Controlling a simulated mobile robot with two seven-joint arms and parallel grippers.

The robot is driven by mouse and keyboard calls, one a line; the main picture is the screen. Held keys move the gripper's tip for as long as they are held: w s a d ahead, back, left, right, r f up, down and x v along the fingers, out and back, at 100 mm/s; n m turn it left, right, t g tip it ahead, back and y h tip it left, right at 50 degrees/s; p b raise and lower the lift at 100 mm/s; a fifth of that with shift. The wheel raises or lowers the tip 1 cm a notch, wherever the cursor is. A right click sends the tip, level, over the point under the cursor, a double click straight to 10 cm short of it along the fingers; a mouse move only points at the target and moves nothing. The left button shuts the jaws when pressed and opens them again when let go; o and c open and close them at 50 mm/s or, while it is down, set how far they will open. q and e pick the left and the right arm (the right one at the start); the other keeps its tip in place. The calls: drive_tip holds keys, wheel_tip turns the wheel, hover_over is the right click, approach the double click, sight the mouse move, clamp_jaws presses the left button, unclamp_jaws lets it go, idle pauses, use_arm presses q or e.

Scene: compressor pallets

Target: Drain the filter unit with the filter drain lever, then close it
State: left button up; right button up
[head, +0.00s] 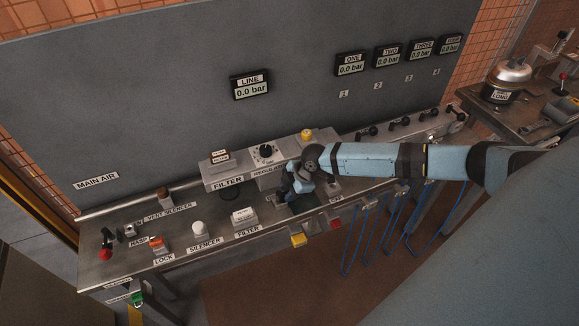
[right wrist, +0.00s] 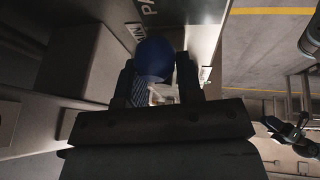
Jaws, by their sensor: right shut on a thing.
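The filter unit (head: 219,172) is a grey block with a FILTER label on its front, at the back of the bench in the head view. A dark round part shows below it. My right gripper (head: 287,187) reaches in from the right, just right of the filter unit and in front of the regulator (head: 266,152). In the right wrist view its fingers (right wrist: 157,82) are shut on a blue rounded knob (right wrist: 154,58), seemingly the filter drain lever. A partly hidden label beside it ends in "IN". The lever's pivot and angle are hidden. My left gripper is not in view.
The LINE gauge (head: 251,85) reads 0.0 bar. A FILTER box (head: 244,216), a white silencer (head: 199,229) and an orange lock (head: 156,243) stand along the bench front. Blue hoses (head: 362,240) hang below the bench. A pot (head: 508,80) stands on the right table.

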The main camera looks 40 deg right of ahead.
drive_tip(key=shift+w, duration=0.1)
idle(0.5)
drive_tip(key=o, duration=0.9)
drive_tip(key=b+v, duration=0.1)
drive_tip(key=v, duration=1.3)
drive_tip(key=shift+w, duration=0.1)
